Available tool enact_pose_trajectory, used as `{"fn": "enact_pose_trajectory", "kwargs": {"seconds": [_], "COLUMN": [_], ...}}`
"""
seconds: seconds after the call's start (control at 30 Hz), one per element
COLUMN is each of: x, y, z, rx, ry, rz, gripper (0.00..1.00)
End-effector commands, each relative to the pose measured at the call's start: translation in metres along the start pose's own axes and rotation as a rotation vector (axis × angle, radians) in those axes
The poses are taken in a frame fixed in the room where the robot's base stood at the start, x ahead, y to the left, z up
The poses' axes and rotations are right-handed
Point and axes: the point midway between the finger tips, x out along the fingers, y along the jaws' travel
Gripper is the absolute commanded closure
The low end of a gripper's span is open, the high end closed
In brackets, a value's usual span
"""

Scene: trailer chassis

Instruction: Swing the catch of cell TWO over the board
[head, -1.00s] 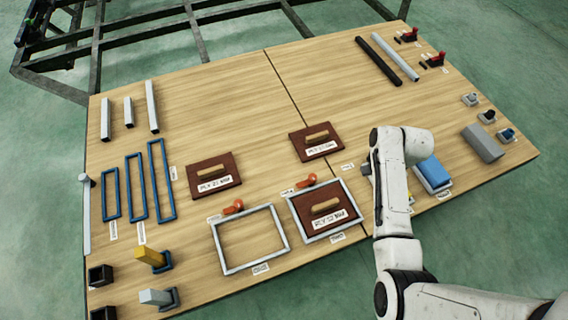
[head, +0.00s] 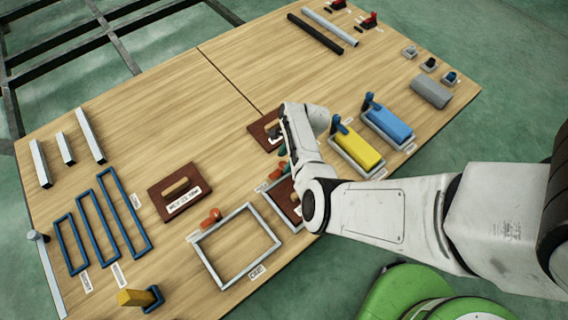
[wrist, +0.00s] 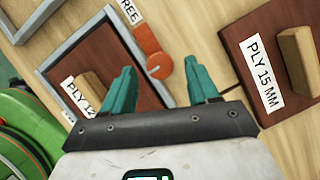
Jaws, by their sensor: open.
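The grey-framed cell (head: 270,215) holding a brown board is partly hidden by my arm in the head view. In the wrist view its frame (wrist: 47,62) surrounds the brown board (wrist: 110,48), marked PLY 12 or similar. Its orange catch (wrist: 151,52) lies beside the frame, off the board, near a label ending in "REE". My gripper (wrist: 160,68) is open above it, with the teal fingertips on either side of the catch; contact cannot be told. In the head view my gripper (head: 281,160) is partly hidden behind my arm. The cell's number is not readable.
An empty grey frame (head: 201,246) with its own orange catch (head: 211,216) stands to the left. A PLY 15 MM board (wrist: 270,60) lies right of the catch in the wrist view. Yellow (head: 357,147) and blue (head: 390,125) blocks sit in trays to the right.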

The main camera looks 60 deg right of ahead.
Motion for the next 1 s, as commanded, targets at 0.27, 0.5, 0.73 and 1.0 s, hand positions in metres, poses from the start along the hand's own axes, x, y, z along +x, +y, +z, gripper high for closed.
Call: {"fn": "enact_pose_trajectory", "kwargs": {"seconds": [0.27, 0.5, 0.73, 1.0], "x": [0.020, 0.020, 0.020, 0.020], "y": [0.000, 0.000, 0.000, 0.000], "z": [-0.001, 0.000, 0.000, 0.000], "rx": [-0.001, -0.001, -0.001, -0.001], "ry": [0.001, 0.001, 0.001, 0.001], "rz": [-0.001, -0.001, -0.001, 0.000], "gripper": [0.41, 0.41, 0.62, 0.88]}}
